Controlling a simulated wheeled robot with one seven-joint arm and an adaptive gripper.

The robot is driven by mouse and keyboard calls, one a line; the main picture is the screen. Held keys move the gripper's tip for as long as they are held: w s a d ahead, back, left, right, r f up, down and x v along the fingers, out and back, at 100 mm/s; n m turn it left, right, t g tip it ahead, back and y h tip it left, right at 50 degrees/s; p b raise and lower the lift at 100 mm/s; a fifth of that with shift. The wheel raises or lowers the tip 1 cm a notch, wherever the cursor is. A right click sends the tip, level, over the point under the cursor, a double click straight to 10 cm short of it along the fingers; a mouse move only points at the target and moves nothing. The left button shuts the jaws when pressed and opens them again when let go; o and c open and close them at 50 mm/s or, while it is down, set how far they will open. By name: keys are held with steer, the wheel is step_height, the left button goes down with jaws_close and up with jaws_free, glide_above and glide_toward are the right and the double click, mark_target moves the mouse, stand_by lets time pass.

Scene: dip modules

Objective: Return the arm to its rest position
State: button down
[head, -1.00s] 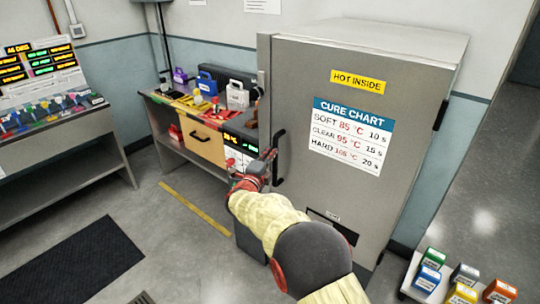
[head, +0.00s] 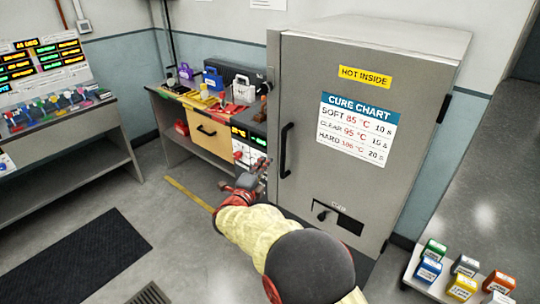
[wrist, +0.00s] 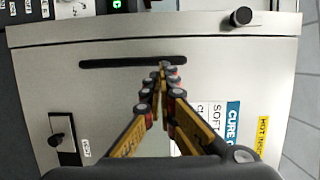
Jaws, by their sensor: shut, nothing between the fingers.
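My gripper (head: 262,165) is at the end of my yellow-sleeved arm, in front of the left edge of the grey oven cabinet (head: 300,190). In the wrist view my gripper (wrist: 163,68) is shut and empty, its fingertips together and overlapping the dark door handle (wrist: 110,63) in the picture. I cannot tell whether they touch it. The same handle shows in the head view (head: 286,150), to the right of my fingertips. The cabinet door is closed.
A workbench (head: 212,152) with coloured boxes and a drawer stands behind and left of my gripper. Another bench (head: 75,135) is at the far left. Several small coloured boxes sit on a stand (head: 410,270) at lower right. The floor with a dark mat (head: 75,262) is open.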

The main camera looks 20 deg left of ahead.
steer(key=s+a+f+n+g+y, duration=0.55)
steer(key=a+f+n, duration=0.2)
steer(key=f, duration=0.25)
steer(key=s+d+f+n+g, duration=0.3)
steer(key=s+n+g, duration=0.2)
steer(key=s+n, duration=0.4)
steer(key=s+d+r+h, duration=0.2)
steer(key=s+d+r, duration=0.4)
steer(key=d, duration=1.2)
steer(key=s+d+r+g+h, duration=0.1)
steer(key=s+d+r, duration=0.5)
steer(key=d, duration=1.3)
steer(key=s+d+r+n+g+h, duration=0.1)
steer(key=s+d+r+h, duration=0.2)
steer(key=s+d+r, duration=0.4)
steer(key=s+d, duration=0.6)
steer(key=d, duration=0.6)
